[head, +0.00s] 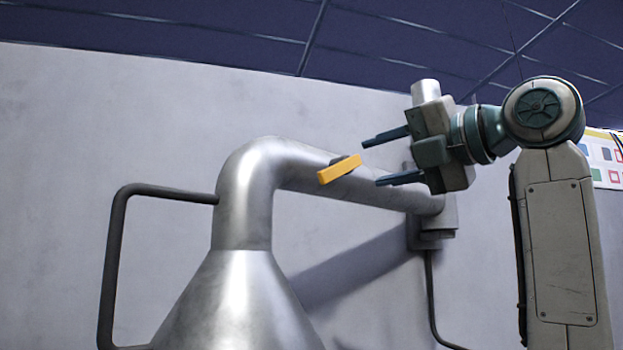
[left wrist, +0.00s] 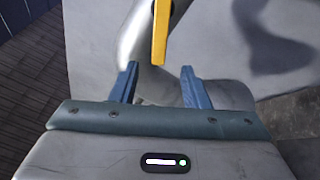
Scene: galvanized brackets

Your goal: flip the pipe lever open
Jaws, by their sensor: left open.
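The pipe lever (head: 339,170) is a short yellow-orange bar on a dark pivot, on the side of the thick grey metal pipe (head: 296,167). It slants slightly up to the right. My left gripper (head: 372,163) is open, its two blue fingers pointing left toward the lever, just right of it and apart from it. In the left wrist view the lever (left wrist: 160,38) stands upright beyond the fingertips, roughly centred between them. Nothing is between the fingers. My right gripper is not in view.
The pipe bends down at left into a wide metal cone (head: 236,305). A dark handrail-like tube (head: 115,260) runs left of it. A grey wall (head: 90,120) stands behind. A colourful poster (head: 607,160) hangs at far right. Free room lies left of and above the pipe.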

